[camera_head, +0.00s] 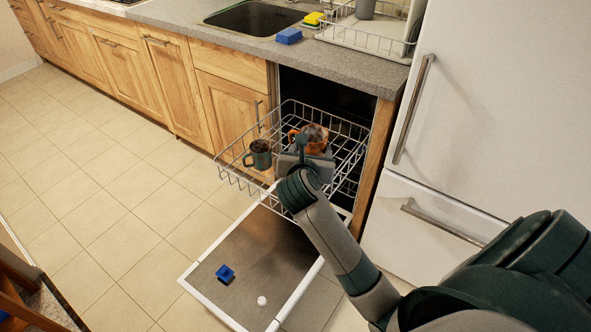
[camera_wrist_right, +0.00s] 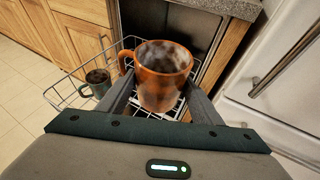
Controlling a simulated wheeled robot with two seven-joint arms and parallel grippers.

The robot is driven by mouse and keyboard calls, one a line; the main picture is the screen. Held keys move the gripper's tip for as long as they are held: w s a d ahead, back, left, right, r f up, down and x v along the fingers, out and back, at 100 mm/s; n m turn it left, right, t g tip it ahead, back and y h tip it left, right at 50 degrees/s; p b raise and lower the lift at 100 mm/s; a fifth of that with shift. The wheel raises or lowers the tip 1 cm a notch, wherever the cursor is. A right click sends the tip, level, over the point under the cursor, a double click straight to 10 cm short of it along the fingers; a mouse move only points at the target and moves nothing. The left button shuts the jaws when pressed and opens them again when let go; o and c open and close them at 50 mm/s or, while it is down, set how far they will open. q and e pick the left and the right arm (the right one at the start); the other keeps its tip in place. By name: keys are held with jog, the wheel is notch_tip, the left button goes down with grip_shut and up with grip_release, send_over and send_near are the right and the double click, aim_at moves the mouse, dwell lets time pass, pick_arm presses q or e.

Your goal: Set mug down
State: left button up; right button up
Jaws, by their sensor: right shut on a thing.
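An orange-brown mug (camera_head: 316,134) is at my right gripper (camera_head: 306,150), over the pulled-out dishwasher rack (camera_head: 228,178). In the right wrist view the mug (camera_wrist_right: 163,75) is upright between the two fingers of my right gripper (camera_wrist_right: 160,98), which is shut on it. Its handle points left. I cannot tell whether its base touches the rack wires. A dark green mug (camera_head: 259,155) is at the left side of the rack and also shows in the wrist view (camera_wrist_right: 98,84). My left gripper is not in view.
The open dishwasher door (camera_head: 265,250) lies below the rack, with a blue object (camera_head: 225,274) and a small white piece (camera_head: 262,301) on it. The white fridge (camera_head: 465,110) stands close on the right. The counter (camera_head: 190,18) with a sink (camera_head: 255,18) and dish drainer (camera_head: 365,38) is above.

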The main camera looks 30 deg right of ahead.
pick_arm(q)
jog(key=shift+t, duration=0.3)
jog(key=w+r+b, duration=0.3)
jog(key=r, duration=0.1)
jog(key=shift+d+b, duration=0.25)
jog(key=shift+b, duration=0.05)
pick_arm(e)
jog(key=d+f+m+h, duration=0.1)
jog(key=d+f, duration=0.5)
jog(key=d, duration=0.3)
jog(key=shift+w+f+g, duration=0.2)
jog(key=shift+w+g, duration=0.2)
jog(key=shift+w, duration=0.05)
pick_arm(q)
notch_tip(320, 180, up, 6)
jog(key=b, duration=0.2)
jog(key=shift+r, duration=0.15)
pick_arm(e)
jog(key=w+a+f, duration=0.7)
jog(key=w, duration=0.2)
jog(key=shift+a, duration=0.25)
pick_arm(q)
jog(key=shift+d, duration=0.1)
pick_arm(e)
jog(key=shift+f, duration=0.15)
